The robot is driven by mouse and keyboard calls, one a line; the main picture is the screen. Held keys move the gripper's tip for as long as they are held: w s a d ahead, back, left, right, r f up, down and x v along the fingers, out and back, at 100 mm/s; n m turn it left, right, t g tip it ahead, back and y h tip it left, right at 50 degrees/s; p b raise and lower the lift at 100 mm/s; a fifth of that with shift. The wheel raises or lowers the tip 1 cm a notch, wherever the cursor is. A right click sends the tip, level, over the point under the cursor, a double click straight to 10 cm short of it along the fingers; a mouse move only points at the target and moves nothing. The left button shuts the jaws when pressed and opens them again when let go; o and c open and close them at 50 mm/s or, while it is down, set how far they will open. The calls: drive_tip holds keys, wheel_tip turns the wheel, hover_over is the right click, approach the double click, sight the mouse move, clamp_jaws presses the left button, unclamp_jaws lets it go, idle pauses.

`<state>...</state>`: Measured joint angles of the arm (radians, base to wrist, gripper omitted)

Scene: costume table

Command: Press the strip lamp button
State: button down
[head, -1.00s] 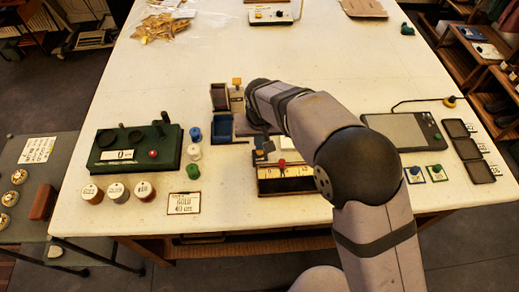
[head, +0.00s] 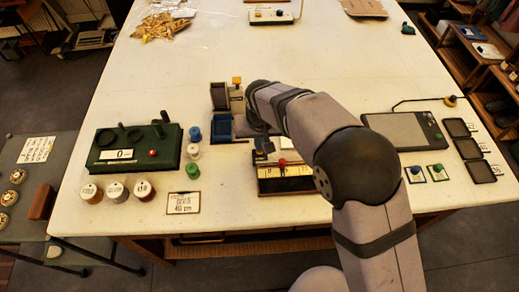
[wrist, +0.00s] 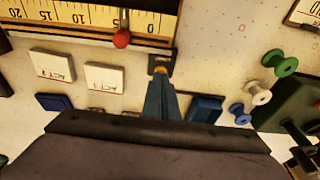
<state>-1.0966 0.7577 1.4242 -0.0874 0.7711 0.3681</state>
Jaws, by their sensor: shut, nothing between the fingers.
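A small dark block with a yellow button top (wrist: 160,69) sits beside the ruler strip (wrist: 75,18) in the wrist view. I take it for the strip lamp button, but I can read no label on it. My gripper (wrist: 161,80) is shut and empty, its blue fingers pointing down at the yellow top. The fingertips look right at or on it; I cannot tell whether they press it down. In the head view my gripper (head: 265,150) stands just behind the ruler strip (head: 286,178), and the button is hidden behind the fingers.
A red knob (wrist: 122,38) stands on the ruler's edge close to the fingers. White cards (wrist: 103,76) and a blue block (wrist: 205,108) lie near. Coloured spools (head: 193,152) and a green device (head: 132,150) stand left. A flat grey pad (head: 403,131) lies right.

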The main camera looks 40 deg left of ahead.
drive_tip(key=shift+f, duration=0.3)
drive_tip(key=shift+r, duration=0.15)
drive_tip(key=shift+r+p, duration=2.25)
drive_tip(key=shift+r, duration=0.8)
drive_tip(key=w+d+r+m, duration=0.1)
drive_tip(key=w+d, duration=0.2)
drive_tip(key=d, duration=0.6)
drive_tip(key=w+d+r+m+h+b, duration=0.1)
drive_tip(key=w+d+m, duration=0.15)
drive_tip(key=d, duration=0.65)
drive_tip(key=w+d+r+m, duration=0.1)
drive_tip(key=w+d, duration=0.2)
drive_tip(key=d, duration=0.6)
drive_tip(key=s+d+f+m, duration=0.1)
drive_tip(key=s+d+m, duration=0.1)
drive_tip(key=s+d, duration=0.4)
drive_tip(key=s+d+f+m+g+b, duration=0.1)
drive_tip(key=s+d, duration=0.6)
drive_tip(key=d, duration=0.8)
drive_tip(key=shift+f+m+g+h, duration=0.3)
drive_tip(key=shift+m, duration=0.45)
